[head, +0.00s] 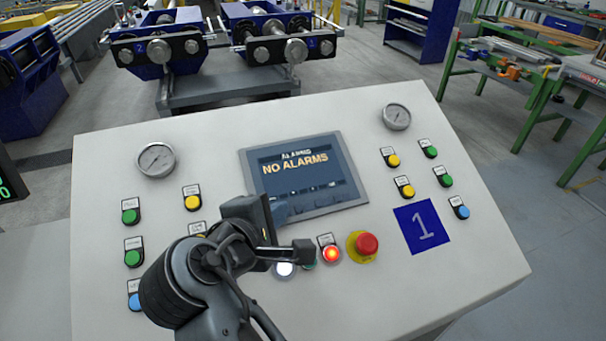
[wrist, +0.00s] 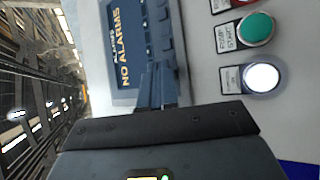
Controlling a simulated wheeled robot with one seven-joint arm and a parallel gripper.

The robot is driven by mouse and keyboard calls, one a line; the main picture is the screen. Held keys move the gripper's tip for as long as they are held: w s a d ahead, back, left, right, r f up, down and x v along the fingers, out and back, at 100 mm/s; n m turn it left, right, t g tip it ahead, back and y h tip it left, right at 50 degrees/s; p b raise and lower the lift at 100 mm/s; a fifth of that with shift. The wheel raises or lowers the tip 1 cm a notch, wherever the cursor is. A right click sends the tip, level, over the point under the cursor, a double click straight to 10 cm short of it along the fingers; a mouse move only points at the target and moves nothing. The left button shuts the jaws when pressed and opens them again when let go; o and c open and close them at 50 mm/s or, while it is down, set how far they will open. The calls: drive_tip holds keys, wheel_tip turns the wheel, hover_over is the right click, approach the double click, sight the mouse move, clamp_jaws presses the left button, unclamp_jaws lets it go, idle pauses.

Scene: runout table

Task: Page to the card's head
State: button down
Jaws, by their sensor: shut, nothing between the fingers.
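The panel screen (head: 305,175) sits upper middle on the sloped white console and reads "ALARMS" and "NO ALARMS". In the wrist view the screen (wrist: 125,45) appears turned on its side, with a row of small keys (wrist: 163,15) along its bezel. The blue card (head: 422,226) marked "1" lies on the console's right side. My gripper (head: 272,214) is at the screen's lower left corner. In the wrist view my gripper's fingers (wrist: 158,88) are together and empty, over the bezel by the keys. Whether they touch it I cannot tell. The arm hides part of the bezel.
A lit white button (head: 285,268), a lit red button (head: 331,254) and a red emergency stop (head: 366,244) line the area below the screen. Green, yellow and blue buttons and two gauges (head: 156,160) flank it. Roller machinery (head: 225,45) stands behind the console.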

drive_tip(key=shift+r, duration=0.1)
idle(0.3)
drive_tip(key=shift+s+d+r+p, duration=0.1)
drive_tip(key=shift+s+r+p, duration=0.2)
drive_tip(key=shift+p, duration=0.35)
drive_tip(key=shift+s+r+p, duration=0.1)
drive_tip(key=shift+r+p, duration=0.25)
drive_tip(key=shift+p, duration=0.25)
drive_tip(key=shift+s+d+r+p, duration=0.1)
drive_tip(key=shift+s+r+p, duration=0.05)
drive_tip(key=shift+r+p, duration=0.4)
drive_tip(key=shift+s+r+p, duration=0.15)
drive_tip(key=shift+r+p, duration=0.3)
drive_tip(key=shift+p, duration=0.2)
drive_tip(key=shift+s+d+r, duration=0.15)
drive_tip(key=shift+s+r, duration=0.3)
drive_tip(key=shift+r, duration=0.4)
drive_tip(key=shift+s+d+r, duration=0.1)
drive_tip(key=shift+s+r, duration=0.3)
drive_tip(key=shift+r, duration=0.45)
